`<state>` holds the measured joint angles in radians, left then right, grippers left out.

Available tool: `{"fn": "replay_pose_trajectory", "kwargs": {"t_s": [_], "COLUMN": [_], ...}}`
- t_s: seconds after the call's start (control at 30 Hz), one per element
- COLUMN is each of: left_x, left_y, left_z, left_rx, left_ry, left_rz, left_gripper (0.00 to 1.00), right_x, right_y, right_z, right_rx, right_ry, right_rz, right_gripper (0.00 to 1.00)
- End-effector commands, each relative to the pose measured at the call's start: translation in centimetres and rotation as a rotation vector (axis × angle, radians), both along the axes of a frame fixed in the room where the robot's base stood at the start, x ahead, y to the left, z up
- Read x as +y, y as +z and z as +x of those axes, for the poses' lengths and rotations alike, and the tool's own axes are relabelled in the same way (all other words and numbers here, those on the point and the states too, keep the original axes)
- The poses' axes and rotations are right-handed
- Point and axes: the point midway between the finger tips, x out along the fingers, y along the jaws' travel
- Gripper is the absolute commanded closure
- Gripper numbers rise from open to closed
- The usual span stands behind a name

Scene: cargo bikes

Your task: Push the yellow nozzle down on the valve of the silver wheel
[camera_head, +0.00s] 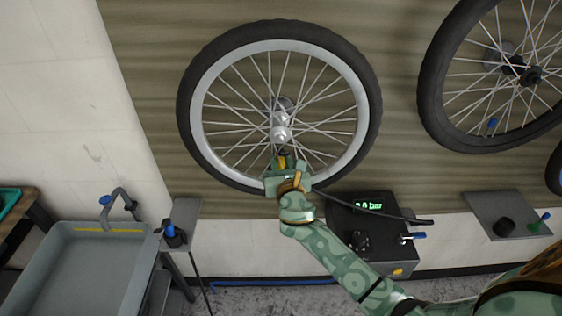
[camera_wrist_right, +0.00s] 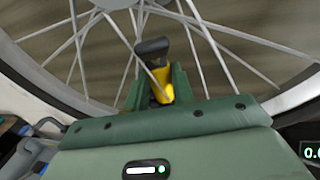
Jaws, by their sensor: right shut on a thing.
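The silver wheel (camera_head: 281,131) with its black tyre stands against the wood-grain panel in the head view. Its spokes and pale rim also show in the wrist view (camera_wrist_right: 290,95). My right gripper (camera_head: 284,167) is in front of the wheel's lower part, below the hub. It is shut on the yellow nozzle (camera_wrist_right: 163,90), which has a dark top (camera_wrist_right: 152,47) pointing up among the spokes. My left gripper is not in view.
A dark pump box (camera_head: 373,238) with a green display stands below right of the wheel, with a black hose (camera_head: 400,215) near it. A second wheel (camera_head: 432,95) is at upper right. A grey sink (camera_head: 62,232) is at lower left. A grey shelf (camera_head: 509,208) is at right.

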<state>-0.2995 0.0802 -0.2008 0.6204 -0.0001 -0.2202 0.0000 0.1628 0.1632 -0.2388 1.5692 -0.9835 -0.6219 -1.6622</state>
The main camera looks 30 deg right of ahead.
Motion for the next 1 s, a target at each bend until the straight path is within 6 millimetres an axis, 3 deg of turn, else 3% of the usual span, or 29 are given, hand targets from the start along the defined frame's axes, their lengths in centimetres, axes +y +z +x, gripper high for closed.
{"fn": "replay_pose_trajectory", "kwargs": {"t_s": [1.0], "left_x": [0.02], "left_y": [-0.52], "left_z": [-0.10], "left_rx": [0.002], "left_ry": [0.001], "left_rz": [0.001], "left_gripper": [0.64], "right_x": [-0.03], "right_y": [-0.89], "right_z": [0.02], "right_rx": [-0.001], "right_ry": [0.000], "right_rz": [0.000], "right_gripper": [0.95]}}
